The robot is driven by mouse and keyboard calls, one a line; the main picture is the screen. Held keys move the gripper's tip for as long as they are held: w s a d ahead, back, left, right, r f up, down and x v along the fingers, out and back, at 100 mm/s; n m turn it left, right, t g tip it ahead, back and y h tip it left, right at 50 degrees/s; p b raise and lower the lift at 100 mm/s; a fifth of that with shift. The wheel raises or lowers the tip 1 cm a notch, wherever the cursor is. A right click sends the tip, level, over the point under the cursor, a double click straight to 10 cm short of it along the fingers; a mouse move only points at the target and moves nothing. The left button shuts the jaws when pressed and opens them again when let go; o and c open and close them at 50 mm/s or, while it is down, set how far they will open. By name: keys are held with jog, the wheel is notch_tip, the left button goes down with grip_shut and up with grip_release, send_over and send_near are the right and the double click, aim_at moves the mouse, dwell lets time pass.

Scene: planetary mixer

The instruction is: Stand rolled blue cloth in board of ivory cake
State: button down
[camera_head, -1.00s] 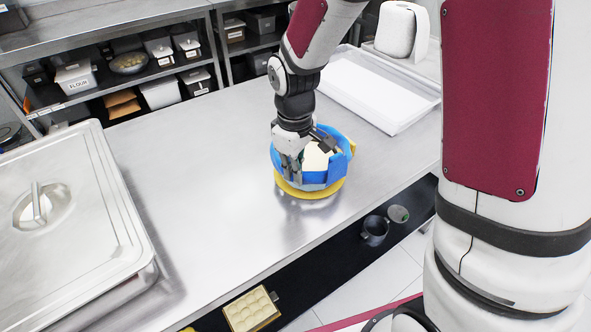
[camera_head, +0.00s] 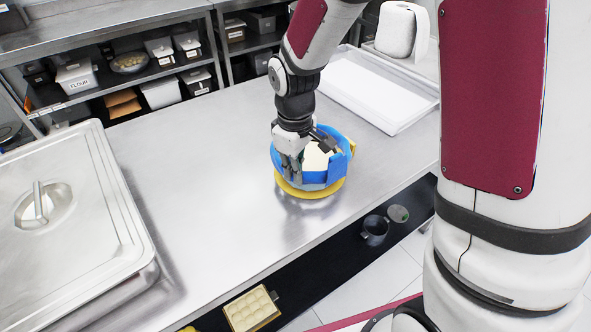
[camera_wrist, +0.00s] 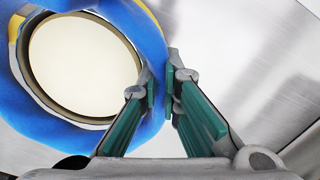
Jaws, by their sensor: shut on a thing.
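The ivory cake (camera_head: 318,158) has a round pale top, which also shows in the wrist view (camera_wrist: 85,65). It sits on a round yellow board (camera_head: 310,193). The blue cloth (camera_head: 343,168) stands as a curved wall around the cake, above the board; in the wrist view the blue cloth (camera_wrist: 80,132) forms a wide ring around it. My gripper (camera_head: 291,172) points down at the ring's near left side. In the wrist view its green-padded fingers (camera_wrist: 163,88) straddle the cloth's wall, shut on it. The cloth's lower edge behind the fingers is hidden.
A large lidded steel pan (camera_head: 90,215) stands at the left of the steel table. A white-lined tray (camera_head: 375,90) lies at the back right, near a paper roll (camera_head: 402,30). The table between pan and cake is clear. Shelves with bins stand behind.

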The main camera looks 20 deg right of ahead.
jog(key=shift+f, duration=0.25)
dwell(0.5)
jog(key=shift+r+p, duration=0.25)
jog(key=shift+p, duration=0.25)
dwell(1.8)
jog(key=shift+f, duration=0.25)
jog(key=shift+r, duration=0.2)
dwell(0.6)
jog(key=c, duration=1.7)
grip_release()
